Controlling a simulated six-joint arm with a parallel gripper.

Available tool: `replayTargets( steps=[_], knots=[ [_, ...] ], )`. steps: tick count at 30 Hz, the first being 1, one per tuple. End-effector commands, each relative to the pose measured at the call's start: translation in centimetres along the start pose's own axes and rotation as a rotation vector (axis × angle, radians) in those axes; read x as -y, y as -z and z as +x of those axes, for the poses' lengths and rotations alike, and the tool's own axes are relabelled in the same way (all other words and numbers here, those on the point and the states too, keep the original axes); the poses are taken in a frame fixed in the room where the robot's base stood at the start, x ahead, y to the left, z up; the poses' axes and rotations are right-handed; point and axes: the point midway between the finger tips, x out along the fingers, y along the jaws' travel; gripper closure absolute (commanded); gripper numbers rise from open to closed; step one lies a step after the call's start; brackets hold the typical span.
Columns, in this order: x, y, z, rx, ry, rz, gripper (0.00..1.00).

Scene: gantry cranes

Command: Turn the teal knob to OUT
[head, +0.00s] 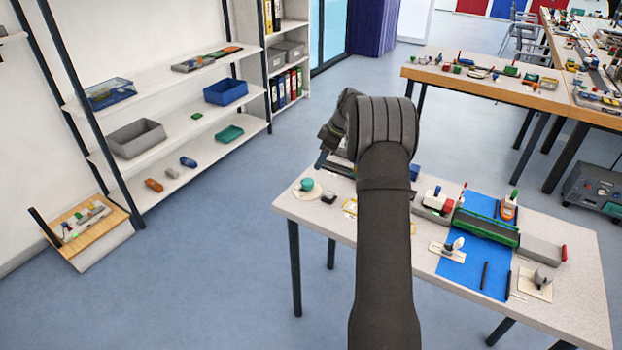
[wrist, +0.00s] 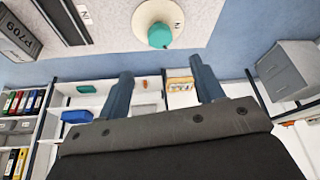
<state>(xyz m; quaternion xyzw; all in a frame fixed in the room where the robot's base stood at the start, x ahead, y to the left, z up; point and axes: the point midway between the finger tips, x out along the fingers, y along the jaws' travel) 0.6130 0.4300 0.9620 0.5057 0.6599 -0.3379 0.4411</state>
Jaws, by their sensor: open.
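The teal knob (head: 307,184) sits on a round cream plate (head: 299,194) at the left end of the grey-white table. In the wrist view, the knob (wrist: 160,36) and its plate (wrist: 142,14) are at the top centre. Small dark lettering stands beside the plate, too small to read fully. My gripper (wrist: 161,66) is open, with its two dark blue fingers apart and nothing between them. In the picture the knob lies above the gap between the fingertips, apart from them. In the head view my arm hides most of the gripper.
The table (head: 290,205) also carries a blue mat (head: 467,270), a green-edged grey bar (head: 487,227) and several other knobs and parts to the right. Open floor separates table and shelves (head: 160,95).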

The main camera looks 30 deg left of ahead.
Motion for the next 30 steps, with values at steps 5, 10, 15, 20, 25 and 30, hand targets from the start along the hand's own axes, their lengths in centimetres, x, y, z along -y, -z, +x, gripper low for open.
replayTargets(
  steps=[5, 10, 15, 20, 25, 30],
  knots=[
    [0.1, 0.0, 4.2, 0.001, 0.004, 0.001, 0.39],
    [0.0, 0.0, 7.6, 0.0, 0.002, 0.001, 0.39],
    [0.0, 0.0, 10.0, -0.001, 0.001, 0.001, 0.39],
    [0.0, 0.0, 11.0, -0.001, 0.0, 0.001, 0.39],
    [0.0, 0.0, 11.2, -0.001, -0.001, 0.001, 0.39],
    [0.0, 0.0, 11.2, -0.001, -0.001, 0.001, 0.47]
  ],
)
